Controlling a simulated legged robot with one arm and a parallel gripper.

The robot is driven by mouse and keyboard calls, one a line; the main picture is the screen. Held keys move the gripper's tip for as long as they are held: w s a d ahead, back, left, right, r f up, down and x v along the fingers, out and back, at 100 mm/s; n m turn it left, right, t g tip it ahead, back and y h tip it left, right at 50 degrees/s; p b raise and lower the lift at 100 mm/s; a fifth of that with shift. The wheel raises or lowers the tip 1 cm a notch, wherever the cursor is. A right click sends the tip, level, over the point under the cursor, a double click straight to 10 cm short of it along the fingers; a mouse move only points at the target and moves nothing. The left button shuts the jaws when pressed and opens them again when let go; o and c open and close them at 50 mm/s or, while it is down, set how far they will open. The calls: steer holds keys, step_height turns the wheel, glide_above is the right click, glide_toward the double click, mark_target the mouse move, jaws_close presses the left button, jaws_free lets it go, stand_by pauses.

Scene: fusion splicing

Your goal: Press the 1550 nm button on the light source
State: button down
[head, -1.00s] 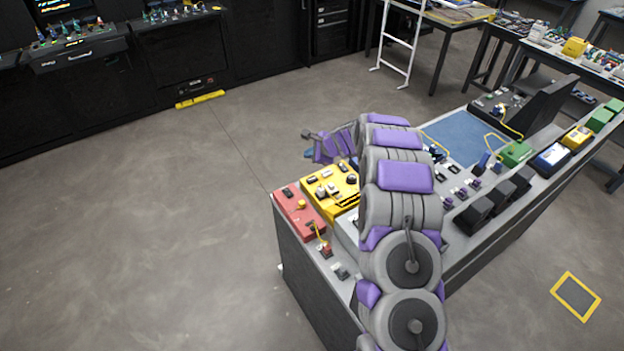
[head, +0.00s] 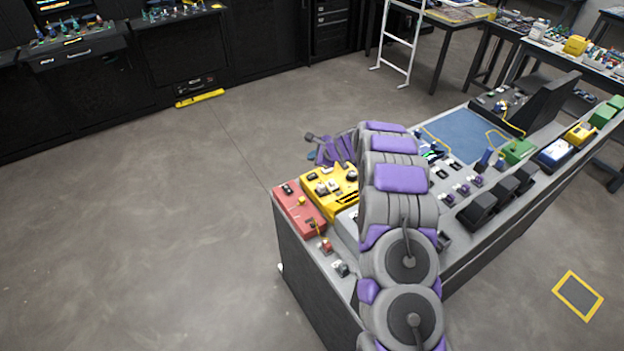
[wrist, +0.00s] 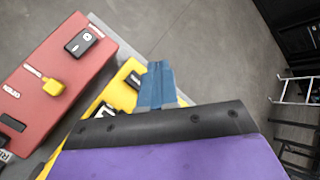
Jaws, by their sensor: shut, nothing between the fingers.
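A red box (head: 291,211) with small controls sits at the near left end of the bench; it also shows large at the left of the wrist view (wrist: 62,62). On it are a black rocker-like control (wrist: 84,40), a yellow cap (wrist: 53,87) and a dark button (wrist: 12,123). A yellow box (head: 320,201) with several knobs stands beside it, partly hidden by my gripper in the wrist view (wrist: 118,85). I cannot read which box is the light source or which button is 1550 nm. My gripper (wrist: 157,85) has its blue fingers shut and empty, above the yellow box's far edge.
The grey bench (head: 340,300) runs to the upper right, with a blue mat (head: 465,135), black blocks (head: 478,212) and a green box (head: 519,150). My arm crosses its middle and hides part of it. The floor left of the bench is clear.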

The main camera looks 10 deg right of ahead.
mark_target(314, 177)
step_height(314, 177, down, 6)
steer(key=b, duration=0.4)
steer(key=shift+f, duration=0.15)
stand_by(1.7)
steer(key=shift+f, duration=0.25)
steer(key=shift+s+f+b, duration=0.15)
steer(key=shift+f+b, duration=0.45)
steer(key=shift+f, duration=0.05)
stand_by(1.1)
steer(key=shift+r, duration=0.15)
steer(key=shift+r+p, duration=0.75)
steer(key=shift+r, duration=0.05)
steer(key=shift+r+p, duration=1.95)
steer(key=shift+r, duration=0.55)
